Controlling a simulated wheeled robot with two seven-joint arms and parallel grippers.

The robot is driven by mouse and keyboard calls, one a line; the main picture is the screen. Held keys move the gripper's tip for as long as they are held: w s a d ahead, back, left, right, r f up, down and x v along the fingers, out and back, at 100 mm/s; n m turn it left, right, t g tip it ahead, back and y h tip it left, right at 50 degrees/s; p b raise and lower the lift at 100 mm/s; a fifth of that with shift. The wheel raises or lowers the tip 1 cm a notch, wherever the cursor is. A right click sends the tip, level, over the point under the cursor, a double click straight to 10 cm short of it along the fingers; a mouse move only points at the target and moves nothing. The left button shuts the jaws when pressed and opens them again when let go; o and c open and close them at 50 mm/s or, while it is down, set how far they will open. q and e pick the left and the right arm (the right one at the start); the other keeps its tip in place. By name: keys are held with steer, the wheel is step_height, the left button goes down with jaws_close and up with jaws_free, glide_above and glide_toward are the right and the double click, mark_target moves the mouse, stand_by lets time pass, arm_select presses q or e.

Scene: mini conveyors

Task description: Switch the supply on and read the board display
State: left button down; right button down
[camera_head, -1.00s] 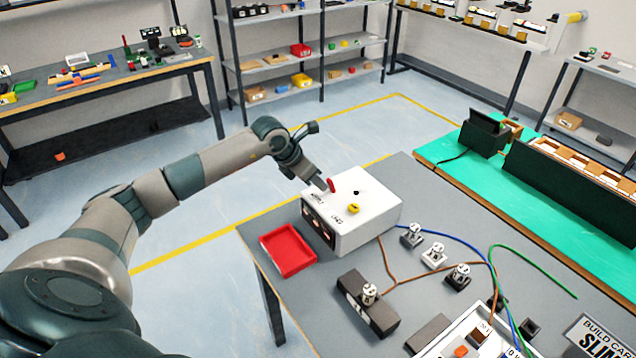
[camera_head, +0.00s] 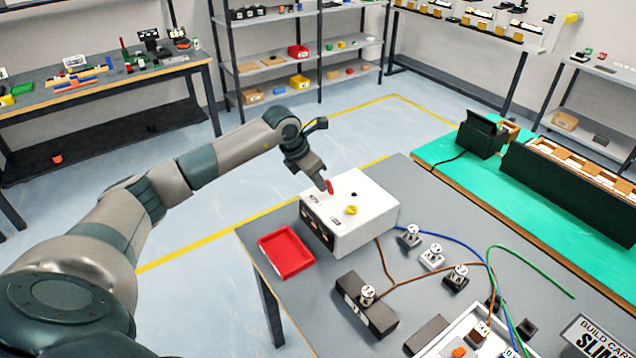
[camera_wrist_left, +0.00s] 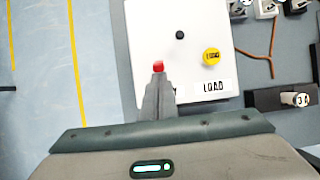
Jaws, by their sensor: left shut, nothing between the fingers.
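The white supply box (camera_head: 365,222) stands at the far left corner of the grey table, with a red switch (camera_head: 329,187), a yellow knob (camera_head: 351,210) and a small black knob (camera_head: 354,194) on top. My left gripper (camera_head: 325,187) is shut and empty, its tips at the red switch; I cannot tell whether they touch it. In the left wrist view the fingertips (camera_wrist_left: 159,78) are just below the red switch (camera_wrist_left: 159,66), and a LOAD label (camera_wrist_left: 212,87) lies beside them. The board (camera_head: 462,340) shows only partly at the bottom edge, and no display reading is legible. My right gripper is not in view.
A red tray (camera_head: 287,252) lies left of the box. Several small terminals and a black block (camera_head: 366,305) stand in front, joined by brown, blue and green wires. A green table (camera_head: 560,215) with a black rack is at right.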

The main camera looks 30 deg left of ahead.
mark_target(327, 181)
arm_select(q)
steer(key=shift+w+d+r+g+y, duration=0.3)
steer(key=shift+w+r+g, duration=0.1)
steer(key=shift+w+g, duration=0.2)
steer(key=shift+w+r+g, duration=0.1)
steer(key=shift+w+g, duration=0.05)
steer(key=shift+g, duration=0.25)
steer(key=shift+w+y+b, duration=0.1)
steer(key=shift+y+b, duration=0.2)
steer(key=shift+b, duration=0.05)
steer(key=shift+d, duration=0.1)
steer(key=shift+r, duration=0.15)
steer(key=shift+r+p, duration=0.4)
steer(key=shift+r, duration=0.2)
